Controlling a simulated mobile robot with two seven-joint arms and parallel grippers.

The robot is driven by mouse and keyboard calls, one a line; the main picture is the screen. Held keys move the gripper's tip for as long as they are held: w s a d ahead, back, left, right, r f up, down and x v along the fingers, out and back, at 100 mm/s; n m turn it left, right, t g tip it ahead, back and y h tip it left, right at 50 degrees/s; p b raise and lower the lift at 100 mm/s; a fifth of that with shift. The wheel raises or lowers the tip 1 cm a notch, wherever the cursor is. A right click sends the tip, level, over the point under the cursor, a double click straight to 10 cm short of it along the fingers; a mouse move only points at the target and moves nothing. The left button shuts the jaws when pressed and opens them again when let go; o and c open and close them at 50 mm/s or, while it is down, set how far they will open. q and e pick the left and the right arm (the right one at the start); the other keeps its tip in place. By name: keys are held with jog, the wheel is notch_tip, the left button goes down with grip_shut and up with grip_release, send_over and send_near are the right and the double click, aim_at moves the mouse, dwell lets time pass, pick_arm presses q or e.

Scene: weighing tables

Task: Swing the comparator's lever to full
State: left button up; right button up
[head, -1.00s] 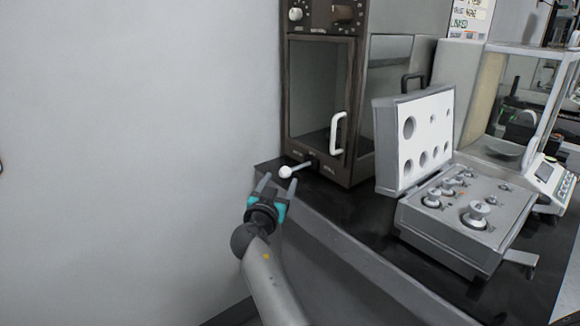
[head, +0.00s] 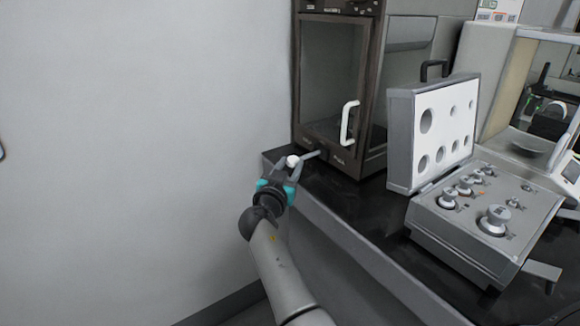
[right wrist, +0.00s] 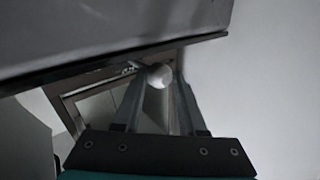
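The comparator is the dark brown cabinet (head: 333,85) with a glass door and a white handle. Its lever (head: 312,155) sticks out low on the front, toward the left, and ends in a white ball knob (head: 292,161). My right gripper (head: 290,164) is at the knob, one finger on each side. In the right wrist view the knob (right wrist: 158,76) fills the space between the fingertips (right wrist: 160,80), and the fingers look shut on it. My left gripper is not in view.
An open grey weight case (head: 460,235) with several metal weights stands right of the comparator on the black-topped table (head: 350,205). A glass-sided balance (head: 565,170) stands farther right. A plain wall (head: 140,130) is on the left, with free room before it.

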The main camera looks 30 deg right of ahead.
grip_shut()
dwell(0.9)
